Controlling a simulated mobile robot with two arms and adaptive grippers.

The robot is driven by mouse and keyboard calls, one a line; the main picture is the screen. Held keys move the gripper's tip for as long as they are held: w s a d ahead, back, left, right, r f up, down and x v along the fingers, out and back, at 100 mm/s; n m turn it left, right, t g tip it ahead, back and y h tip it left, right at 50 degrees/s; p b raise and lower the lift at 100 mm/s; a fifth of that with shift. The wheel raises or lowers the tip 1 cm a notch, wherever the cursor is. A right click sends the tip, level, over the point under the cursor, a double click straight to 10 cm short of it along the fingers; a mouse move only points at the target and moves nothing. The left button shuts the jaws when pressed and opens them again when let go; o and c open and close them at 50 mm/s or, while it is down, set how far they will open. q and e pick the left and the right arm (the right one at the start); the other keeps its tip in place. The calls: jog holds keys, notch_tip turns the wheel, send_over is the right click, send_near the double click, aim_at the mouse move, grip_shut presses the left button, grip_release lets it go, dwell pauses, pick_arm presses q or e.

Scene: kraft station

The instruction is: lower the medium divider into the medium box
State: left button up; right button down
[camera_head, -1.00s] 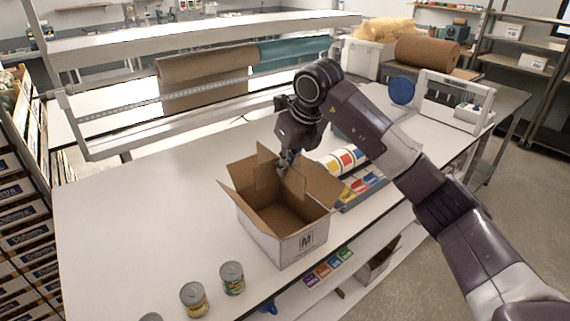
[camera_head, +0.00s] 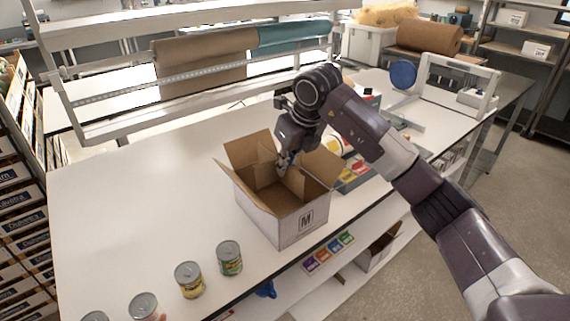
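The medium box (camera_head: 264,210), marked M, stands open on the white table with its flaps spread. The medium divider (camera_head: 268,174), brown crossed cardboard, is upright at the box's opening, its lower part inside the box. My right gripper (camera_head: 285,165) is over the far right part of the box, at the divider's top, and appears shut on it. The fingertips are small and partly hidden against the cardboard. My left gripper is not in view.
Several cans (camera_head: 229,258) stand along the table's front edge, left of the box. Colored labels or tapes (camera_head: 356,170) lie in a tray right of the box, partly behind my arm. The table's left part is clear.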

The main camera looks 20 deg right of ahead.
jog(key=shift+f+b, duration=3.7)
jog(key=shift+f, duration=1.9)
jog(key=c, duration=2.1)
grip_release()
jog(key=shift+r+p, duration=4.3)
jog(key=shift+r, duration=2.75)
